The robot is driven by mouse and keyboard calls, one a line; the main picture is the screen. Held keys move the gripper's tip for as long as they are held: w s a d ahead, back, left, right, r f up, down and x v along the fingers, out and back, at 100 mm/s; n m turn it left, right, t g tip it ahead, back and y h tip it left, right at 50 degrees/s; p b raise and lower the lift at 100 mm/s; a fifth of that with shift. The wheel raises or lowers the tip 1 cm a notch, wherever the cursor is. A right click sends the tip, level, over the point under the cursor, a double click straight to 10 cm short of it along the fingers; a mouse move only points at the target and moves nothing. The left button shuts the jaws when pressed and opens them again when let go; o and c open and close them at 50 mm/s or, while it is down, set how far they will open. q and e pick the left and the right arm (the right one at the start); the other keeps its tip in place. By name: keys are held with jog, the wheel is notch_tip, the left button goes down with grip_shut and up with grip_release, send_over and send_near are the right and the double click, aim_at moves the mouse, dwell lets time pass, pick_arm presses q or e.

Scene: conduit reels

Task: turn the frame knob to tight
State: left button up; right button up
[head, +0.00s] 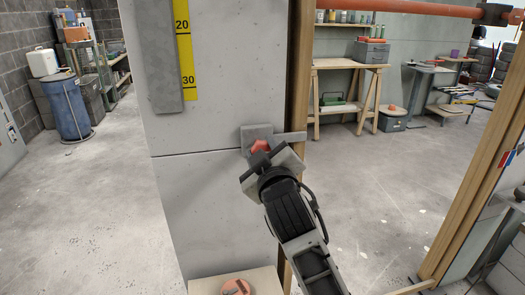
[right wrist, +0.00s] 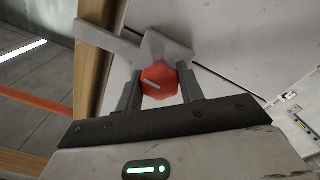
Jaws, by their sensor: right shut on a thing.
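The frame knob (head: 260,146) is a red, many-sided knob on a grey metal bracket (head: 254,132) at the edge of the grey panel, beside a wooden post. In the right wrist view the knob (right wrist: 158,82) shows a pale slanted mark on its face. My right gripper (head: 262,158) is at the knob, with one finger on each side of it, shut on it. In the right wrist view the gripper (right wrist: 159,90) has the knob between its fingertips. No tight or loose label is readable. My left gripper is not in view.
A yellow ruler strip (head: 185,50) marked 20 and 30 and a grey bar (head: 160,55) are on the panel above. A wooden post (head: 299,70) stands right beside the bracket. A red disc (head: 236,287) sits on a ledge below. A workbench (head: 345,90) stands far behind.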

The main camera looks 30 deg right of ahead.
jog(key=o, duration=1)
jog(key=v, duration=0.7)
jog(key=shift+s+b, duration=0.2)
jog(key=shift+b, duration=0.2)
jog(key=shift+a, duration=0.2)
jog(key=s+a+f+m+g+y, duration=0.1)
jog(key=s+a+f+g+y, duration=0.1)
jog(key=s+f, duration=0.3)
jog(key=s+a+f+m+g+y, duration=0.1)
jog(key=s+a+f+g+y, duration=0.1)
jog(key=f, duration=1.2)
jog(key=s+a+f+g+y, duration=0.2)
jog(key=s+a+f+y, duration=0.2)
jog(key=s+f, duration=0.4)
jog(key=shift+s+a+f+m+g, duration=0.25)
jog(key=shift+a+f+m+g, duration=0.15)
jog(key=shift+a+f, duration=0.5)
